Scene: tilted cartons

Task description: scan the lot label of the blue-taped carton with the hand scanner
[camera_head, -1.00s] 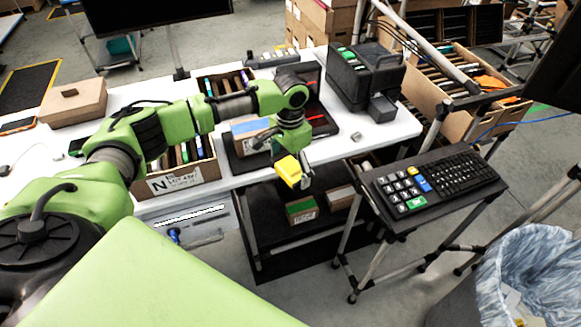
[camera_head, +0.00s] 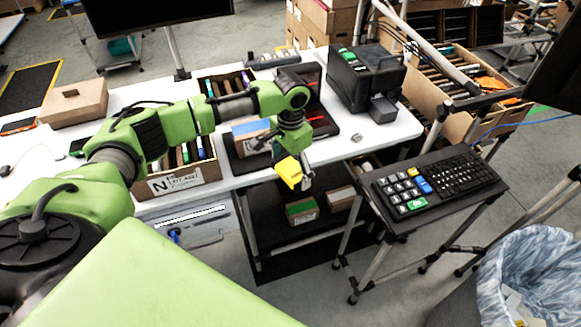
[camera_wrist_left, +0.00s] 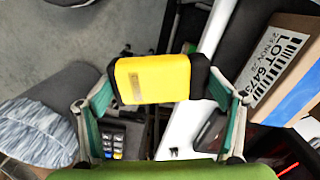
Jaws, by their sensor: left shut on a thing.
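The hand scanner, yellow and black, shows in the head view (camera_head: 288,172) and in the wrist view (camera_wrist_left: 152,79). My left gripper (camera_head: 297,166) is shut on it, with a finger on each side in the wrist view. It holds the scanner in the air just off the table's front edge. The blue-taped carton (camera_head: 247,127) is on the table, behind and left of the scanner, partly hidden by my arm. In the wrist view the carton (camera_wrist_left: 303,42) is at the right, with blue tape beside its white lot label (camera_wrist_left: 275,62). The scanner is apart from the label.
A green-taped carton (camera_head: 301,211) and another carton (camera_head: 341,196) are on the lower shelf. A box of folders (camera_head: 184,178) stands left of the blue-taped carton. A black printer (camera_head: 364,80) is to its right. A keyboard stand (camera_head: 434,184) and a lined bin (camera_head: 527,270) are at right.

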